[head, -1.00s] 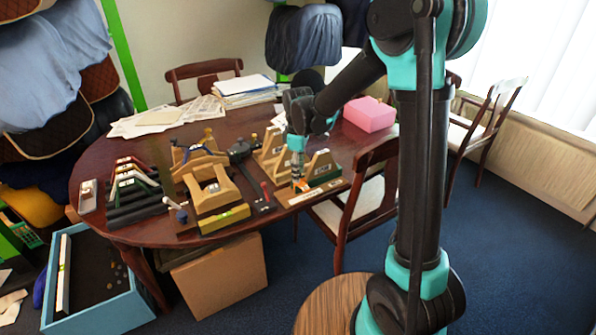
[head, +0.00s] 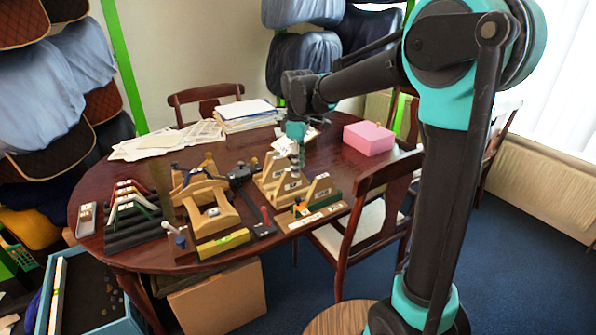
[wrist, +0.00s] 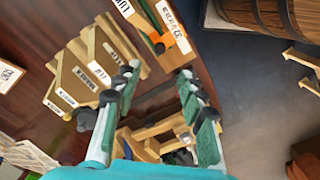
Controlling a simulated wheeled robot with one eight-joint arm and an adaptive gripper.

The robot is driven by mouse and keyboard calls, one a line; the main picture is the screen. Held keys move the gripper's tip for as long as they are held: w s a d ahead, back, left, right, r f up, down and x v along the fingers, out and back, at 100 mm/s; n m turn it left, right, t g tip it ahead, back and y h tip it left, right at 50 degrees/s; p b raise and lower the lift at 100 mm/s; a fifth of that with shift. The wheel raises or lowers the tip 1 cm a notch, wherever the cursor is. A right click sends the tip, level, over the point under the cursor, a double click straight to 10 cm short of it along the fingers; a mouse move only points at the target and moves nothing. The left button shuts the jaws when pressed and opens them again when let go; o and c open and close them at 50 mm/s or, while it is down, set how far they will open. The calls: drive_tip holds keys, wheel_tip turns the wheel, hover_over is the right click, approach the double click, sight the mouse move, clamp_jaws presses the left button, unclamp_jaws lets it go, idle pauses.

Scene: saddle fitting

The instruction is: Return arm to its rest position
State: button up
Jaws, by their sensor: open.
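My gripper (head: 297,160) is above the right part of the round wooden table (head: 335,172) in the head view, pointing down over the wooden holders. In the wrist view my gripper (wrist: 160,92) shows two green-padded fingers spread apart with nothing between them. My arm (head: 355,82) reaches left from its upright column. Below the fingers are labelled wooden holders (head: 270,175), which also show in the wrist view (wrist: 85,72). An orange piece (wrist: 178,36) lies at a labelled wooden block in the wrist view.
A wooden saddle stand (head: 208,203), a black rack with coloured pieces (head: 133,212), a pink box (head: 368,138) and papers (head: 245,115) are on the table. A chair (head: 375,215) stands close at the right front. A blue bin (head: 95,300) is on the floor at left.

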drive_tip(key=s+d+f+m+t, duration=0.2)
drive_tip(key=s+d+f+m, duration=0.5)
drive_tip(key=s+d, duration=0.3)
drive_tip(key=s+d+f+m+t, duration=0.2)
drive_tip(key=s+d+f+m, duration=0.5)
drive_tip(key=s+d, duration=0.3)
drive_tip(key=d+m, duration=0.1)
drive_tip(key=d, duration=0.2)
drive_tip(key=shift+f+m, duration=0.25)
drive_tip(key=shift+m, duration=0.15)
